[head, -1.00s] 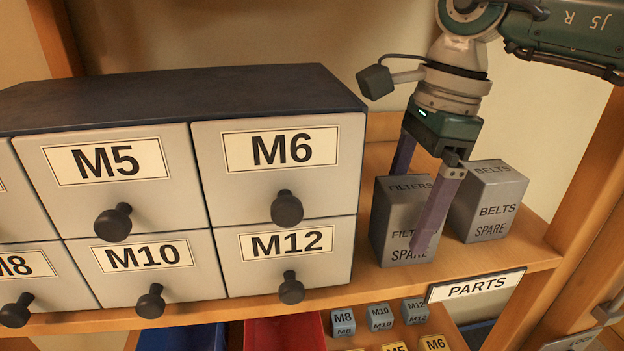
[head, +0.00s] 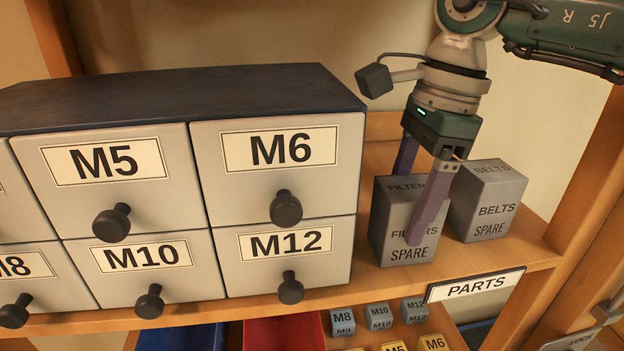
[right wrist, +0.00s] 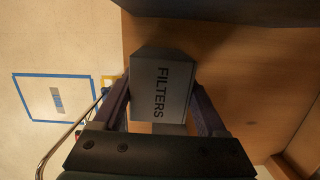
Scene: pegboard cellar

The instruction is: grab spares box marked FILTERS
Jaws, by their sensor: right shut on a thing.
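The grey FILTERS spares box (head: 387,228) stands upright on the wooden shelf, right of the drawer cabinet. Its front reads FILTERS SPARE. My right gripper (head: 412,205) reaches down over it from above, one finger in front of the box and the other behind it. The fingers are shut on the box. In the right wrist view the box's top, lettered FILTERS (right wrist: 160,88), lies between the two fingers. Part of the front lettering is hidden by the near finger in the head view. My left gripper is not in view.
A grey BELTS spares box (head: 489,205) stands close on the right. The drawer cabinet (head: 180,92) with labelled drawers is close on the left. A PARTS label (head: 476,286) is on the shelf edge. Small labelled blocks (head: 380,315) sit below. A wooden upright bounds the right.

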